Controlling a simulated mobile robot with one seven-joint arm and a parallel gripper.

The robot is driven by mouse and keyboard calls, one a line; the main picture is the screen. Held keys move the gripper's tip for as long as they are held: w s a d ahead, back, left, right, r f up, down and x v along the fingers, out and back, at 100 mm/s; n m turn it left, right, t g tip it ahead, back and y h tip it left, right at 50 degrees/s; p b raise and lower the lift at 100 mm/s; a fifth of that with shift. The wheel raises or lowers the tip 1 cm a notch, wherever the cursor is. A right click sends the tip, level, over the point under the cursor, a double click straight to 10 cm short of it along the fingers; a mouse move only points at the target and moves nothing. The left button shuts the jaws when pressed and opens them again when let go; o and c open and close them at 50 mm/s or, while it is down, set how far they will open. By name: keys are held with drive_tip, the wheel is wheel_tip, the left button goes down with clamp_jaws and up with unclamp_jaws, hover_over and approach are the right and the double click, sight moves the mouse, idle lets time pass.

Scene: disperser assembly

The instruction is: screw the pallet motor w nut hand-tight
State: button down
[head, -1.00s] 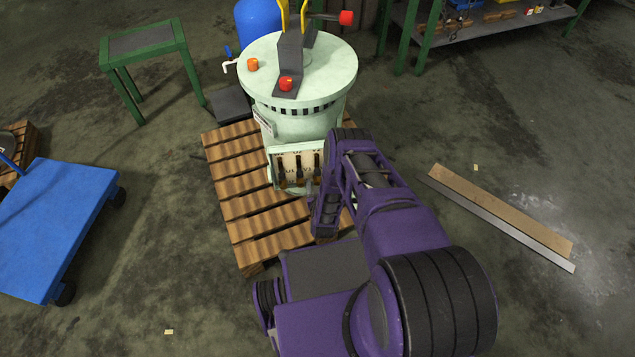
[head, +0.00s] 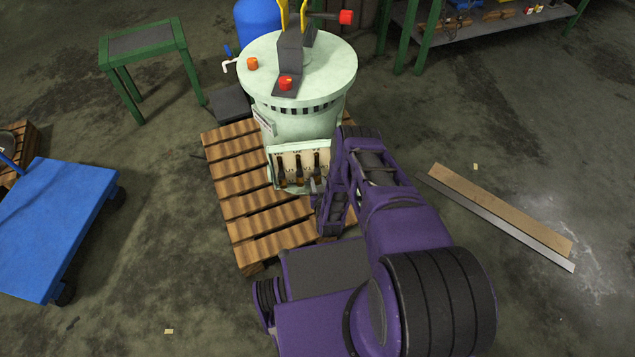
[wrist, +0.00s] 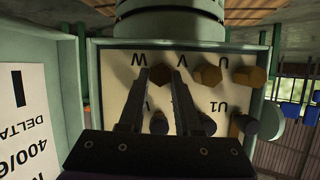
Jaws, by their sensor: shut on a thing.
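The pallet motor is a pale green upright cylinder (head: 300,122) on a wooden pallet. Its open terminal box (head: 272,172) faces my arm. In the wrist view the box's white panel (wrist: 112,70) appears upside down, with letters W, V and U beside a row of brass-coloured nuts. My gripper (wrist: 161,73) has its two fingers around the W nut (wrist: 160,77), which is partly hidden between them. The fingers are shut on it. In the head view my gripper (head: 314,188) is at the box's lower right, its fingertips too small to make out.
The wooden pallet (head: 240,190) lies under the motor. A blue cart (head: 60,215) is at left and a green-framed stand (head: 145,42) at back left. Boards (head: 500,210) lie on the floor at right.

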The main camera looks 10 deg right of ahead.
drive_tip(key=m+y, duration=0.2)
drive_tip(key=m, duration=0.1)
drive_tip(key=shift+d, duration=0.3)
drive_tip(key=shift+d+f+m+t+y, duration=0.1)
drive_tip(key=shift+m+t+y, duration=0.3)
drive_tip(key=shift+m+y, duration=0.7)
drive_tip(key=shift+m, duration=0.4)
drive_tip(key=shift+w, duration=0.1)
drive_tip(key=c, duration=0.6)
unclamp_jaws()
